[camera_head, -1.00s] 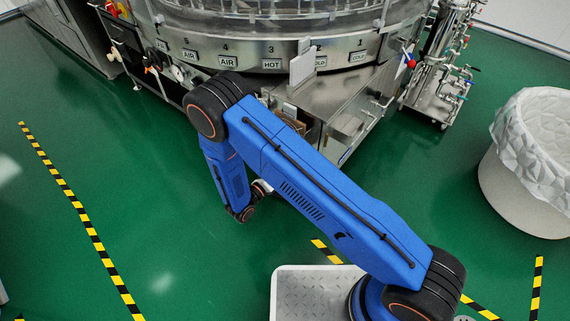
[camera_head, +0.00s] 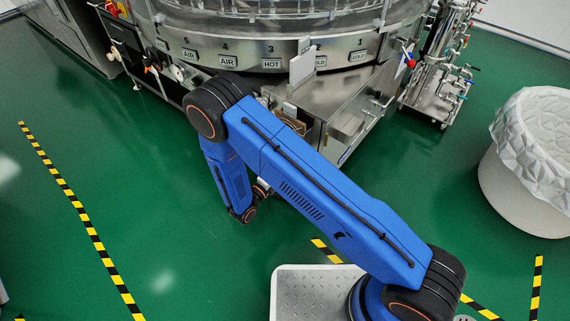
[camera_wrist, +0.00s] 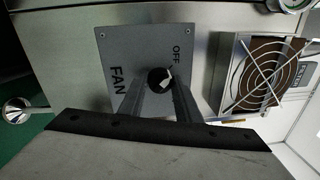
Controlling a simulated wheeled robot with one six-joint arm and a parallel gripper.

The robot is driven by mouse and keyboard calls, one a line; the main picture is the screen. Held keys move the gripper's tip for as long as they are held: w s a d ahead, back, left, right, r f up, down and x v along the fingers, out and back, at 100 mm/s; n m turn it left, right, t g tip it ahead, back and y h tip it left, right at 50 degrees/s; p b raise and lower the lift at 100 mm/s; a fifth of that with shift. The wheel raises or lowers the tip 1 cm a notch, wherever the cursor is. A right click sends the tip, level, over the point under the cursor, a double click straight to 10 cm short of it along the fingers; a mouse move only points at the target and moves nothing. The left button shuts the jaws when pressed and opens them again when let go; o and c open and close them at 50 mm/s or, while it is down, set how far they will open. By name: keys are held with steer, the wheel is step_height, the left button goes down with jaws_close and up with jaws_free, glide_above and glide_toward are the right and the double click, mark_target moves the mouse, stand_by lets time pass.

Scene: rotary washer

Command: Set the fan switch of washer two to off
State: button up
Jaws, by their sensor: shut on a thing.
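The fan switch (camera_wrist: 157,77) is a small black round knob with a pale pointer mark, on a grey plate (camera_wrist: 118,48) lettered FAN and OFF in the wrist view. The OFF lettering (camera_wrist: 176,54) lies above and slightly right of the knob; I cannot tell exactly where the pointer aims. My gripper (camera_wrist: 159,90) reaches up from the bottom of the wrist view, its two fingers closed on either side of the knob. The rotary washer (camera_head: 225,60) stands at the top of the head view. My arm hides the switch and gripper there.
A round fan grille (camera_wrist: 262,75) sits right of the switch plate, and a shiny round knob (camera_wrist: 17,108) protrudes at left. A lined white bin (camera_head: 525,190) stands at right in the head view. Green floor (camera_head: 130,180) is open at left.

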steer(key=o, duration=1.1)
steer(key=shift+c, duration=0.2)
steer(key=shift+s+a, duration=0.1)
steer(key=shift+a, duration=0.05)
steer(key=v, duration=1.7)
steer(key=shift+s, duration=0.15)
